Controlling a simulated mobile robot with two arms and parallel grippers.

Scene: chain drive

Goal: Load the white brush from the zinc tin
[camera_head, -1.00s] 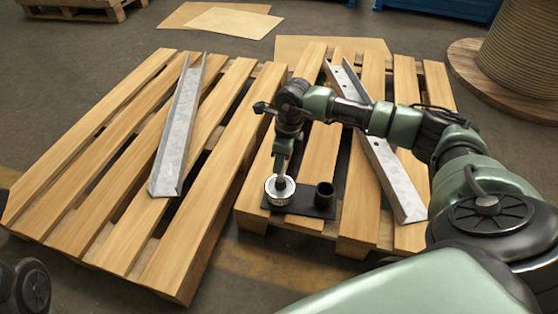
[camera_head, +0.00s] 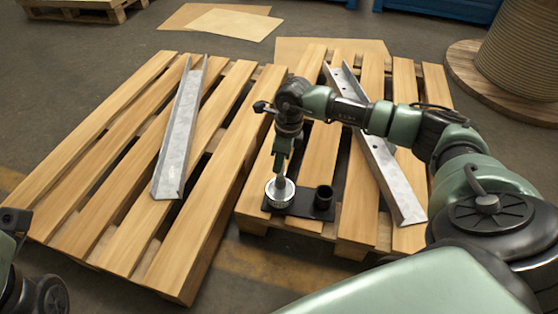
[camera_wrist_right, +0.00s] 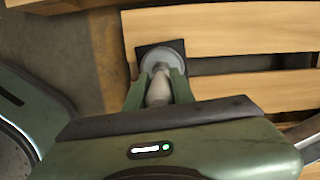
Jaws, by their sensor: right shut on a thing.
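The zinc tin (camera_head: 279,200), a short round metal can, stands on the left of a black base plate at the pallet's near edge. The white brush (camera_head: 281,181) is upright with its lower end in the tin; its bristles are hidden. My right gripper (camera_head: 281,172) points down above the tin and is shut on the brush's handle. In the right wrist view, the pale handle (camera_wrist_right: 158,92) is between both fingers, with the grey tin (camera_wrist_right: 161,61) beyond. My left gripper is not in view; only part of my left arm shows at lower left.
A black cup (camera_head: 323,196) stands on the plate just right of the tin. One steel channel (camera_head: 178,140) lies on the left pallet (camera_head: 222,190), another (camera_head: 392,175) on the right pallet. A cable reel (camera_head: 520,60) stands at back right.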

